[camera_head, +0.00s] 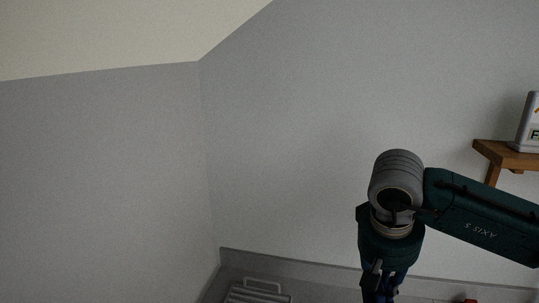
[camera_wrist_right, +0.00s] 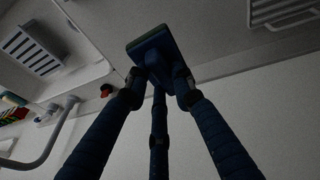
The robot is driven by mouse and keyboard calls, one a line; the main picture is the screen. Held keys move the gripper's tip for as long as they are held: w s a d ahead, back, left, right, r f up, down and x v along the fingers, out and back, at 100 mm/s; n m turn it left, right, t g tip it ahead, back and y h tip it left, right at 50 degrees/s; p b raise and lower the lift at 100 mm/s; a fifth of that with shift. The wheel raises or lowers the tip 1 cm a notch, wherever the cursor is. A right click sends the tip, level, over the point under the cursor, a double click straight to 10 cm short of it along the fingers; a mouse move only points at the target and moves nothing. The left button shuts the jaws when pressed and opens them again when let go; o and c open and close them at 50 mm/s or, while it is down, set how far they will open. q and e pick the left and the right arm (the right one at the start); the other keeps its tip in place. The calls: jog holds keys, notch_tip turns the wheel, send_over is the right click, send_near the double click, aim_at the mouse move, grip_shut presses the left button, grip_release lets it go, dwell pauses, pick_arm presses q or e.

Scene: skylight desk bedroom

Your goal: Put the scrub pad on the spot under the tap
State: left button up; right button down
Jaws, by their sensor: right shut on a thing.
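My right gripper (camera_wrist_right: 158,85) is shut on the scrub pad (camera_wrist_right: 152,42), a small block with a dull green face and a dark blue body, held at the fingertips in the right wrist view. In the head view my right gripper (camera_head: 380,285) points down at the bottom edge, and the pad does not show there. A curved grey pipe that looks like the tap (camera_wrist_right: 50,150) is at the lower left of the wrist view, apart from the pad. The spot under the tap cannot be made out. My left gripper is not in view.
A pale slatted rack (camera_head: 256,292) lies at the bottom of the head view, left of the arm. A wooden shelf (camera_head: 505,155) holding a white container (camera_head: 531,125) is on the right wall. A small red thing (camera_wrist_right: 107,90) and colourful items (camera_wrist_right: 12,112) lie left in the wrist view.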

jog(key=s+a+f+n, duration=0.2)
jog(key=s+a+f, duration=0.15)
jog(key=s, duration=0.55)
jog(key=shift+y, duration=0.3)
jog(key=w, duration=0.1)
jog(key=w+f, duration=0.2)
jog(key=shift+w+a, duration=0.2)
jog(key=shift+w, duration=0.2)
